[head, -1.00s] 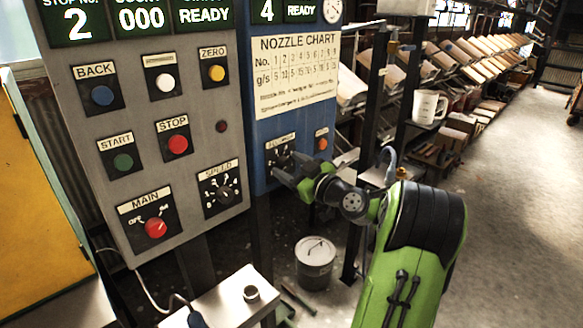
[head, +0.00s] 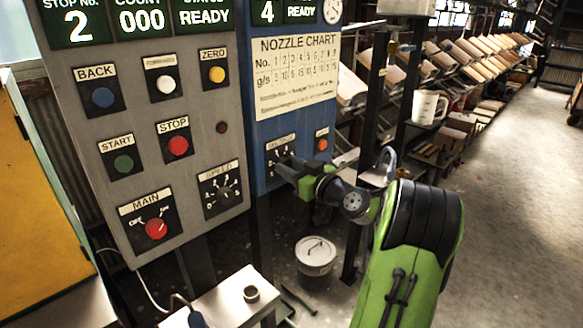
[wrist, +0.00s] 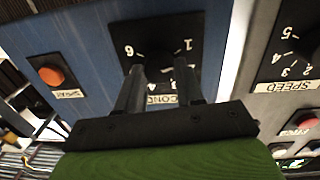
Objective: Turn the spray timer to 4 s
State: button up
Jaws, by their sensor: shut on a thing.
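The spray timer dial is a black plate (head: 279,150) on the blue panel, below the nozzle chart. The wrist view shows the dial plate (wrist: 160,32) upside down, with the figures 6 and 1 readable and a 3 or 4 partly seen beside the fingers. My gripper (head: 283,165) is at the dial. In the wrist view its two fingers (wrist: 160,75) are shut on the timer knob, which they mostly hide. The knob's pointer direction cannot be read.
An orange button (head: 321,145) sits right of the dial on the blue panel. The grey panel (head: 130,75) with a speed dial (head: 222,190) stands to the left. A lidded bucket (head: 315,257) is on the floor below my arm. Open floor lies at right.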

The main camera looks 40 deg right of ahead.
jog(key=m+p, duration=0.2)
jog(key=m, duration=0.4)
jog(key=shift+d+r, duration=0.1)
jog(key=shift+r, duration=0.05)
jog(key=m+p, duration=0.4)
jog(key=m, duration=0.2)
jog(key=shift+d+y+p, duration=0.1)
jog(key=shift+y+p, duration=0.3)
jog(key=m+p, duration=0.5)
jog(key=m, duration=0.1)
jog(key=shift+y+p, duration=0.3)
jog(key=m+p, duration=0.3)
jog(key=m, duration=0.1)
jog(key=shift+p, duration=0.3)
jog(key=shift+f+m+p, duration=0.3)
jog(key=shift+m+p, duration=0.55)
jog(key=shift+m, duration=0.35)
jog(key=o, duration=1)
jog(key=shift+o, duration=0.2)
jog(key=shift+s, duration=0.1)
